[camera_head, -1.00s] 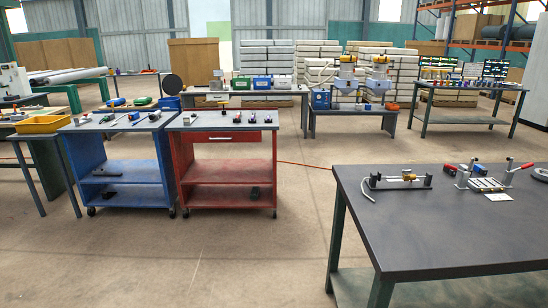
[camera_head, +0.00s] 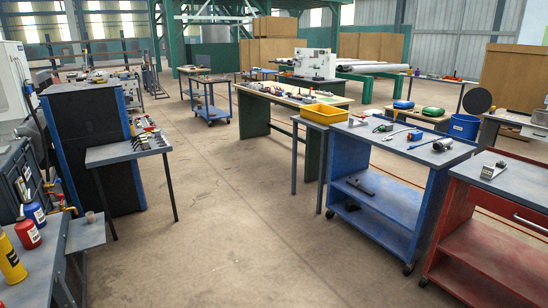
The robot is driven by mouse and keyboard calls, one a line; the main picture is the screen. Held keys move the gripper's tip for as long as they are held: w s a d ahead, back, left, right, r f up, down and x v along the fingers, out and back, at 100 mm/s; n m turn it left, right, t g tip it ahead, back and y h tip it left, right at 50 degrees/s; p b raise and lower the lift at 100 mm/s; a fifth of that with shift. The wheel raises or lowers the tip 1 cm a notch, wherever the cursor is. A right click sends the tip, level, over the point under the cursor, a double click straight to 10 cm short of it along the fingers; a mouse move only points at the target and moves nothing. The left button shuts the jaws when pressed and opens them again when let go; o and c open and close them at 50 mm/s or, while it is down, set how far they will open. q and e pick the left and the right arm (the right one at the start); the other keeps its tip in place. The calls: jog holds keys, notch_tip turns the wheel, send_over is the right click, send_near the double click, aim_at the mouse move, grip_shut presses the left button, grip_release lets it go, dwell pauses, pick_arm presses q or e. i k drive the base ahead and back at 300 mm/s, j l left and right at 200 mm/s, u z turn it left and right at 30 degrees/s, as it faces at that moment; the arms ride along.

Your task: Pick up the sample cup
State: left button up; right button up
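A small greyish cup (camera_head: 90,216), which looks like the sample cup, stands upright on the end of a grey bench (camera_head: 84,236) at the lower left. It is small in the picture, so I cannot see whether anything is inside it. Neither of my grippers is in view, and nothing of my arms shows near the cup.
Red (camera_head: 27,233), blue (camera_head: 36,213) and yellow (camera_head: 10,258) bottles stand left of the cup. Behind are a dark cabinet (camera_head: 90,130) and a small grey table (camera_head: 125,152). A blue cart (camera_head: 385,208) and red cart (camera_head: 490,235) stand right. The middle floor is clear.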

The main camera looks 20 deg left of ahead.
aim_at(91, 218)
jog(key=i+j+u, duration=0.15)
jog(key=i+u, duration=0.65)
jog(key=i+l+u, duration=0.1)
jog(key=i+u, duration=0.3)
jog(key=i+l+u, duration=0.2)
jog(key=u, duration=0.15)
jog(key=i+j+u, duration=0.3)
jog(key=i+u, duration=0.25)
jog(key=i, duration=0.25)
